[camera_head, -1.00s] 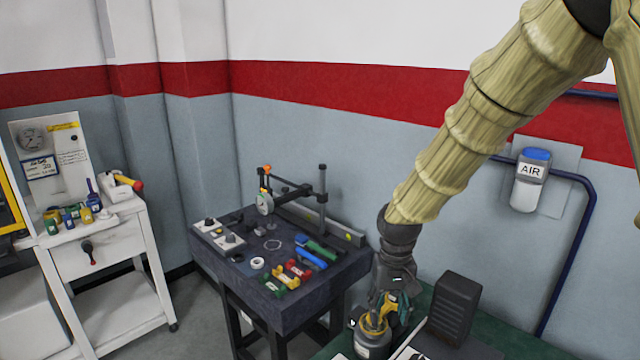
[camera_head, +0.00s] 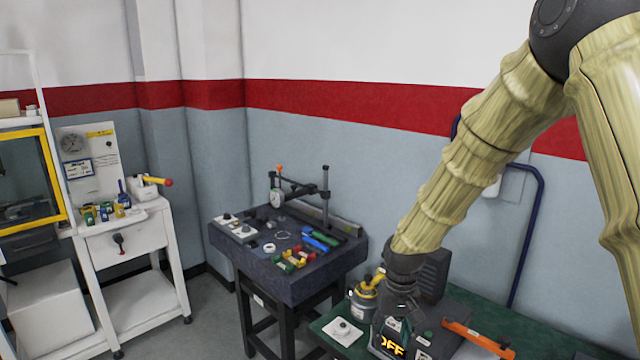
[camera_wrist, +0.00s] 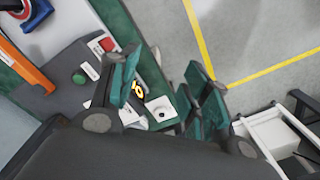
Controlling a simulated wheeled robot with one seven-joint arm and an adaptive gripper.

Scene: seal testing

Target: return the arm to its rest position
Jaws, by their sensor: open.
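My arm reaches down from the upper right of the head view, in a tan ribbed sleeve. My gripper (camera_head: 393,326) hangs at its end over the green bench (camera_head: 462,298), in front of a device with a lit OFF display (camera_head: 392,345). In the wrist view my gripper (camera_wrist: 165,85) shows two teal-padded fingers spread wide apart. Nothing is held between them. Part of the yellow display, the bench edge and grey floor show beyond the fingers.
A yellow-topped container (camera_head: 366,290) and a white pad with a knob (camera_head: 343,331) lie left of my gripper. A dark box (camera_head: 432,275) stands behind it, an orange bar (camera_head: 478,338) to the right. A dark tool table (camera_head: 290,285) and white cart (camera_head: 130,240) stand further left.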

